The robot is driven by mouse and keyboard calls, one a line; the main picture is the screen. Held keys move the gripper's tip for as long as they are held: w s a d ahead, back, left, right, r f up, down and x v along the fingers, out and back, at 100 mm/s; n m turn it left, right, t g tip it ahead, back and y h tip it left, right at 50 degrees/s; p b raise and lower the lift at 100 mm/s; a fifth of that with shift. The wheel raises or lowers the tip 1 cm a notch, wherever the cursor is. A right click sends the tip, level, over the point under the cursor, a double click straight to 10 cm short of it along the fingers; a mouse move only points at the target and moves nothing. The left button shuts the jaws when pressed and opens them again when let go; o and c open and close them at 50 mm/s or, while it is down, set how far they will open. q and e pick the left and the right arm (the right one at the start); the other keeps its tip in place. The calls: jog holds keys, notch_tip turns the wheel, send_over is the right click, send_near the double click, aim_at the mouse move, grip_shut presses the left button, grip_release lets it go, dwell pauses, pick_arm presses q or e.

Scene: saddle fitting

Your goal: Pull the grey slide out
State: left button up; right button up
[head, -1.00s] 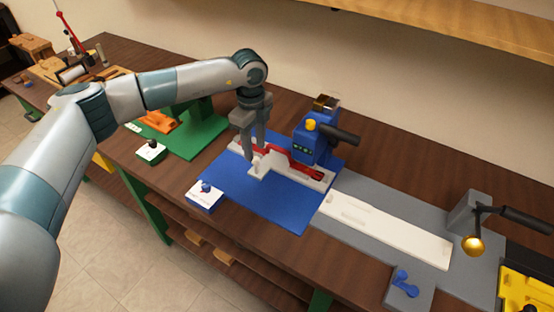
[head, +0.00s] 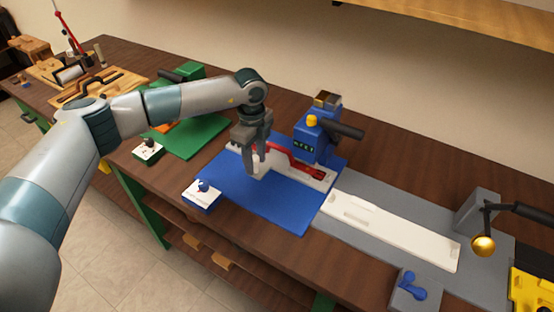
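A light grey slide (head: 315,181) lies on the blue plate (head: 270,208) beside a red bar (head: 300,167). Its left part runs under my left gripper. My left gripper (head: 256,166) points down over the left part of the slide, with its fingertips low at a raised light piece there. The fingers look close together, and they hide what is between them. I cannot tell whether they grip it. My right gripper is not in view.
A blue machine (head: 316,138) with a dark handle stands behind the slide. A long white strip (head: 390,230) on a grey base lies to the right. The plate's front is clear.

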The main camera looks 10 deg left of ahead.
pick_arm(q)
jog(key=c, duration=0.8)
jog(key=shift+s, duration=0.1)
jog(key=shift+s+a+p, duration=0.3)
jog(key=shift+s, duration=0.45)
jog(key=shift+s+a, duration=0.3)
jog(key=shift+s, duration=0.45)
